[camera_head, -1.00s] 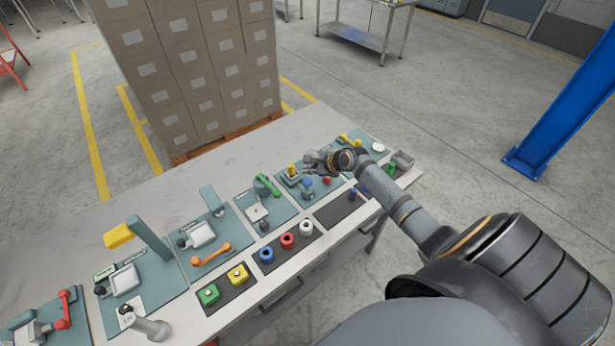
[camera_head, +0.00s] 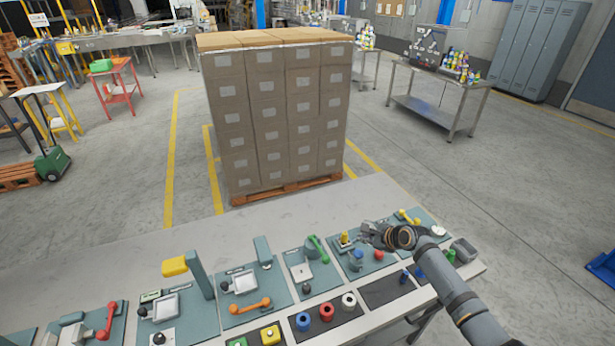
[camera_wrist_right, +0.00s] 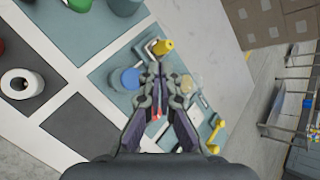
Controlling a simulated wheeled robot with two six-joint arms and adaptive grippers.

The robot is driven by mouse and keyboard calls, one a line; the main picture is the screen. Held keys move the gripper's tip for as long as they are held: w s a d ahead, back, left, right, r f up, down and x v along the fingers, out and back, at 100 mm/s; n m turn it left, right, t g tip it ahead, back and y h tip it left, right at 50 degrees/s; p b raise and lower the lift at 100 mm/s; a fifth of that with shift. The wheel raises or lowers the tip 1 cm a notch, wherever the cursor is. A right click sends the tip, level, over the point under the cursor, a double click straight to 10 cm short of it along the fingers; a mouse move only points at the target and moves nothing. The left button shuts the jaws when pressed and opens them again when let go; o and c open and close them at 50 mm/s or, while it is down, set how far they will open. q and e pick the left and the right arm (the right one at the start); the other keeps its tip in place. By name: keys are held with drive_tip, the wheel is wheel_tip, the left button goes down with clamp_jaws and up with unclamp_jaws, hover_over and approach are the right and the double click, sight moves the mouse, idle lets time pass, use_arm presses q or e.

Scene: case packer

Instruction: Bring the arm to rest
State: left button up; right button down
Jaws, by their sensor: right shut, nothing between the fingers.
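My right gripper (camera_head: 366,232) is over the right part of the long workbench (camera_head: 130,257), above a teal station plate. In the right wrist view the gripper (camera_wrist_right: 157,72) has its fingers together with nothing between them. A yellow knob (camera_wrist_right: 162,47) is just beyond the fingertips, and a blue knob (camera_wrist_right: 131,78) is to their left. In the head view the yellow knob (camera_head: 344,238) is left of the gripper, and the blue knob (camera_head: 358,256) and a red knob (camera_head: 379,255) are below it. Whether the fingers touch anything is unclear. My left gripper is not in view.
Other teal stations with an orange handle (camera_head: 250,306), a green handle (camera_head: 317,249) and a red handle (camera_head: 107,321) line the bench. Red (camera_head: 326,312) and white (camera_head: 348,301) rings sit on a dark mat. A pallet of boxes (camera_head: 275,120) stands behind the bench.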

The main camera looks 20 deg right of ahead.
drive_tip(key=s+a+f+n+g, duration=0.3)
drive_tip(key=s+a+n, duration=1)
drive_tip(key=s+n, duration=0.1)
drive_tip(key=s+r+n+g+h, duration=0.2)
drive_tip(key=s+r+n+h, duration=0.35)
drive_tip(key=s+n, duration=0.7)
wheel_tip(320, 180, down, 29)
drive_tip(key=s+d+m+g+y+b, duration=0.1)
drive_tip(key=s+d+m+y+b, duration=0.1)
drive_tip(key=b, duration=0.5)
drive_tip(key=s+f+b, duration=0.3)
drive_tip(key=s+f, duration=0.7)
drive_tip(key=f, duration=0.3)
drive_tip(key=s+d+f+g+b, duration=0.1)
drive_tip(key=s+f+b, duration=0.2)
drive_tip(key=s+f, duration=0.7)
wheel_tip(320, 180, down, 3)
drive_tip(key=shift+d+r+g, duration=0.15)
drive_tip(key=shift+d+g, duration=0.15)
